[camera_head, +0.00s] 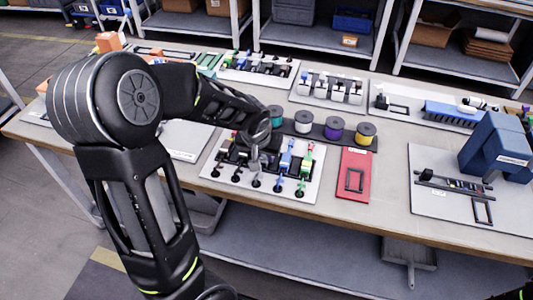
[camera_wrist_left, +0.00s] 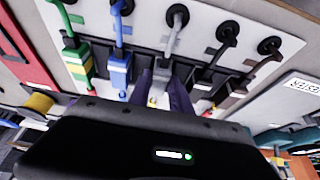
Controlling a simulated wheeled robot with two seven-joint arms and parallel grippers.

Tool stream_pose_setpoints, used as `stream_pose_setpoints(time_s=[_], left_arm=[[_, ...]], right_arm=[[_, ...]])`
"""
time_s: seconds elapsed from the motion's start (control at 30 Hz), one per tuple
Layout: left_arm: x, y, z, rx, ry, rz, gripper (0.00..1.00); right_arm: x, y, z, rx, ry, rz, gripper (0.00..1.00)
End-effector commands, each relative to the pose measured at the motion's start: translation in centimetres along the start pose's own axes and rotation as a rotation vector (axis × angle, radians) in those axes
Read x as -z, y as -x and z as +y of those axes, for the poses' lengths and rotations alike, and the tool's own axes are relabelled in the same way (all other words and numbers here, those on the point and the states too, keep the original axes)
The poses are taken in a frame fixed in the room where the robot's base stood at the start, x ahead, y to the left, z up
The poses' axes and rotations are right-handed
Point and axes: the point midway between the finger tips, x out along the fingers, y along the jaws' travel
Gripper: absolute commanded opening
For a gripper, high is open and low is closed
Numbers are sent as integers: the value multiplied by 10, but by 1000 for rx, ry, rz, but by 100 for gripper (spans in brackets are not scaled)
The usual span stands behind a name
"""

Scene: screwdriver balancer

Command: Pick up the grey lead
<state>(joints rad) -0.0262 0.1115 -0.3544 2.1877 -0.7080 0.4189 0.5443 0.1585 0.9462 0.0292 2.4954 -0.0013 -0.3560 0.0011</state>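A white board (camera_head: 312,194) on the table holds a row of short leads with black plugs along its front edge. In the left wrist view the grey lead (camera_wrist_left: 173,38) runs from its plug to a grey body between my left gripper's fingers (camera_wrist_left: 164,88). The fingers stand one on each side of that body; I cannot tell whether they press on it. The blue lead (camera_wrist_left: 119,62) and the green lead (camera_wrist_left: 77,55) lie left of it, a black and a brownish lead right. In the head view my left gripper (camera_head: 259,146) is over the board and partly hides the leads. My right gripper is not in view.
Colored spools (camera_head: 334,127) stand behind the board, and a red panel (camera_head: 354,172) lies to its right. A blue machine (camera_head: 497,148) stands further right. More boards with parts fill the back of the table. Shelves (camera_head: 320,38) stand behind.

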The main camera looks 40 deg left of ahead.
Motion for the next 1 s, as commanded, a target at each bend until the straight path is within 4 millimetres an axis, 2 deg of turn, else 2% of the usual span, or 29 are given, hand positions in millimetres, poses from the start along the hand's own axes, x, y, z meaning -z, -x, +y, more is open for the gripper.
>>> stream_pose_setpoints(time_s=[0.03,0.3,0.77,0.87,1.0], left_arm=[[0,0,0,0,0,0,19],[0,0,0,0,0,0,0],[2,4,0,0,0,2,0],[7,13,0,0,0,5,0],[16,35,0,-1,0,6,0]], right_arm=[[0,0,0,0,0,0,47],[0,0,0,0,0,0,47],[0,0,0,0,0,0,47],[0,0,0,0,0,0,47],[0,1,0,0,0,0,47]])
